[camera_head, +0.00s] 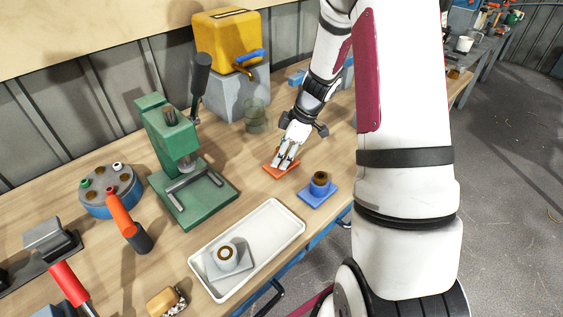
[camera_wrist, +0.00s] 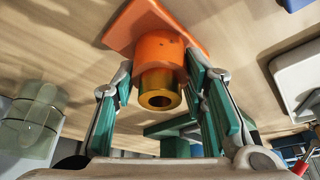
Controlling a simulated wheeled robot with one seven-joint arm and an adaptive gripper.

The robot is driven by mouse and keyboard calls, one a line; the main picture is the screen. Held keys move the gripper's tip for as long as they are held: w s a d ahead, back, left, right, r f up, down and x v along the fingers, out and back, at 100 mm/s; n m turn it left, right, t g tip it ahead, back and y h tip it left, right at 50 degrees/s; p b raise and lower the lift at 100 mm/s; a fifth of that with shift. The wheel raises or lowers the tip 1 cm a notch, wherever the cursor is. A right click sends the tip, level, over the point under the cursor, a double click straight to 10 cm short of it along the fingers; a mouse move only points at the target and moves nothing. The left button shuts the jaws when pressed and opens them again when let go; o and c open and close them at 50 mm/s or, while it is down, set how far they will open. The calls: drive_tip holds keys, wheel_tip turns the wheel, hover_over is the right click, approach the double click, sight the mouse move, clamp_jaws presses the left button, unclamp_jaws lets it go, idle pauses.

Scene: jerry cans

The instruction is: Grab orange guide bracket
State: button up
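The orange guide bracket (camera_wrist: 158,46) has a flat plate and a round collar with a brass-coloured bore facing the wrist camera. In the head view its orange plate (camera_head: 281,171) shows at the worktable surface, below my gripper (camera_head: 286,160), which hides the collar. In the wrist view my gripper (camera_wrist: 160,68) has its green-padded fingers on both sides of the collar. The right finger looks against it and the left one very close; I cannot tell whether both press on it.
A blue bracket (camera_head: 318,190) stands just right of the orange one. A white tray (camera_head: 203,287) with a grey bracket (camera_head: 236,262) lies nearer. A green press (camera_head: 180,160) stands left, and a clear glass-like object (camera_head: 258,115) behind. Bare wood lies between.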

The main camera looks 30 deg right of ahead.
clamp_jaws()
